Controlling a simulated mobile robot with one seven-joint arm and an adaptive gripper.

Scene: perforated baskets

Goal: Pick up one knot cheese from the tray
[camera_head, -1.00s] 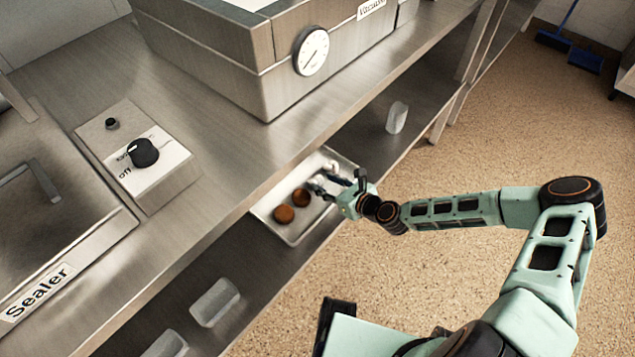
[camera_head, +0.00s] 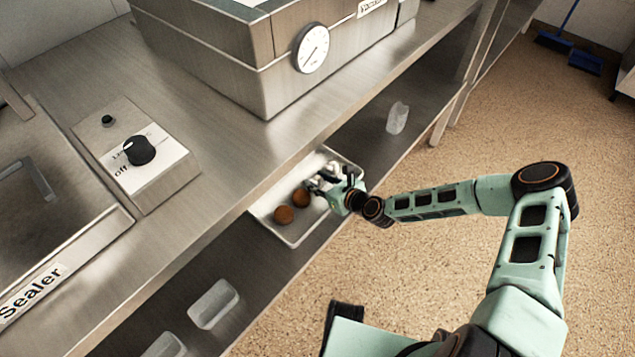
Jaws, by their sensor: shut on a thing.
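A metal tray (camera_head: 313,226) sits on the lower shelf, partly under the steel counter. Two round brown items (camera_head: 284,214) and (camera_head: 301,196) lie in its near half. Whitish pieces (camera_head: 331,168), which look like the knot cheese, are at the far end, partly hidden by my gripper. My gripper (camera_head: 318,184) is over the tray's far half, right of the brown items, and is shut on a small whitish thing, likely a knot cheese. The fingers and what they hold are too small to see clearly.
The steel counter edge (camera_head: 215,211) overhangs the tray's left side. Clear containers (camera_head: 213,304) and (camera_head: 397,118) stand on the lower shelf on either side. A machine with a dial (camera_head: 313,49) is on the counter.

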